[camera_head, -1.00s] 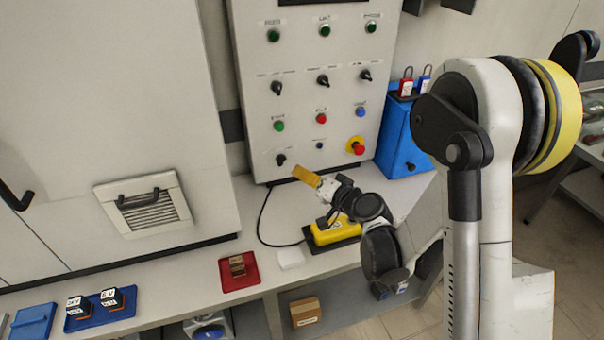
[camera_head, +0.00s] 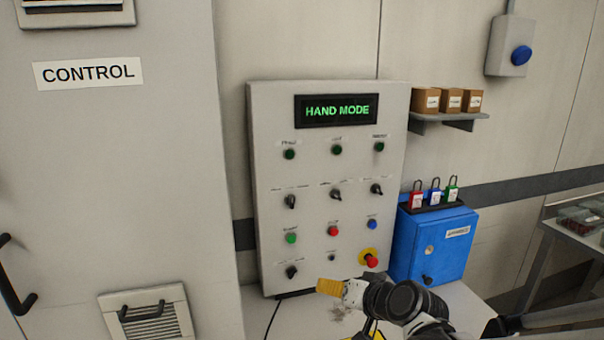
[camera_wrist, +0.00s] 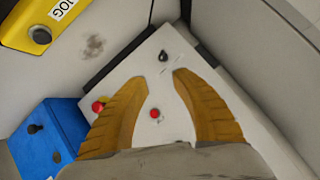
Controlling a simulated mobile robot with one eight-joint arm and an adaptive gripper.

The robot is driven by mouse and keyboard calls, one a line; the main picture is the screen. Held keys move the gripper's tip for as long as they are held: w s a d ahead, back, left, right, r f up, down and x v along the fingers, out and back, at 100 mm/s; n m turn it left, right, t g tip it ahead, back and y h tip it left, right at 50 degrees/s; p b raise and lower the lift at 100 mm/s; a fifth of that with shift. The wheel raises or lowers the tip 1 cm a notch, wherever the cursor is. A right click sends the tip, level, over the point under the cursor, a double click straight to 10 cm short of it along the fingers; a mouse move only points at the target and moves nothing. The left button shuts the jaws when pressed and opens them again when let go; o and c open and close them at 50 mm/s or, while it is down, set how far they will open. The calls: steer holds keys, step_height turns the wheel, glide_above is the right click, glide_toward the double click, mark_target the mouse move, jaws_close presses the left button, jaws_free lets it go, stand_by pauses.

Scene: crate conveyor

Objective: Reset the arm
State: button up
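My gripper (camera_head: 332,287) is low in the head view, in front of the lower part of the control panel (camera_head: 266,200). Its yellow fingers also show in the wrist view (camera_wrist: 163,76), spread apart with nothing between them. Behind them in that view lies part of the panel, with a red button (camera_wrist: 155,113) and a black knob (camera_wrist: 163,56). I cannot tell how far the fingertips are from the panel. My arm's links run to the lower right of the head view, and most of the arm is out of the picture.
The panel display (camera_head: 336,110) reads HAND MODE. A red emergency button (camera_head: 371,262) sits at the panel's lower right. A blue box (camera_head: 435,245) with padlocks on top stands beside it. A shelf (camera_head: 450,119) holds small cartons. A yellow JOG box (camera_wrist: 40,35) shows in the wrist view.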

steer(key=s+d+g+h, duration=0.1)
steer(key=s+d+h, duration=0.1)
steer(key=s+d, duration=0.2)
steer(key=s+d+r+g+h, duration=0.1)
steer(key=s+d, duration=0.3)
steer(key=s, duration=0.6)
steer(key=s+d+r+n+g+h, duration=0.1)
steer(key=s+d, duration=0.3)
steer(key=s, duration=0.4)
steer(key=shift+h, duration=0.9)
steer(key=shift+w+a+r, duration=0.1)
